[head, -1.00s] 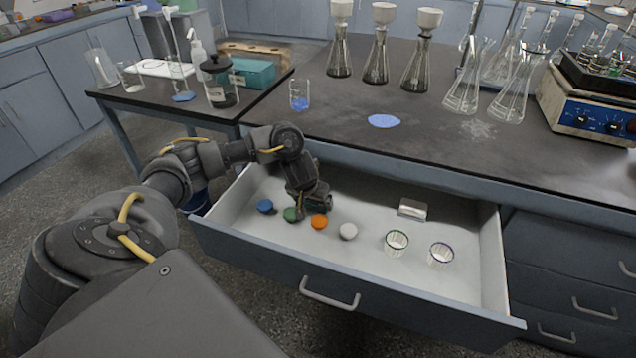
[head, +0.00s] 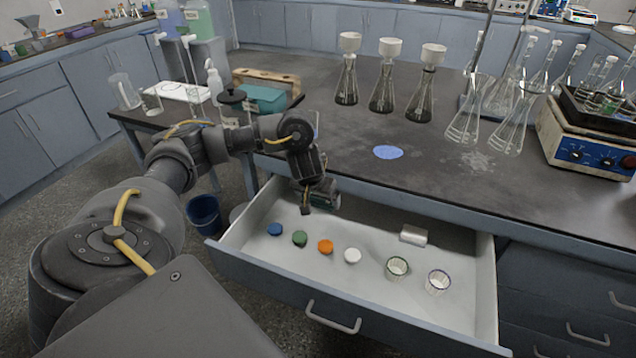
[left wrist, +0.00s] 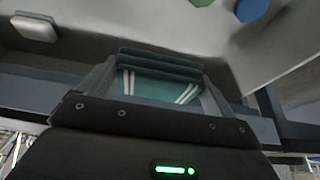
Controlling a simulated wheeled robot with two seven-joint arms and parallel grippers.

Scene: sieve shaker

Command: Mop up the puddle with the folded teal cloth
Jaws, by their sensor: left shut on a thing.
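The puddle (head: 388,152) is a flat blue patch on the dark bench top, near its front edge. My left gripper (head: 318,199) points down over the back left part of the open drawer, below and left of the puddle. It is shut on the folded teal cloth, whose dark teal fabric with white stripes (left wrist: 160,87) shows between the fingers in the left wrist view. In the head view the cloth is mostly hidden by the gripper. The cloth is apart from the puddle. My right gripper is not in view.
The open drawer (head: 262,283) holds several coloured caps, two small cups and a white block (head: 413,235). Flasks with funnels (head: 382,90) stand behind the puddle. A white powder patch (head: 476,160) lies right of it. My left arm partly hides a beaker by the bench's left edge.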

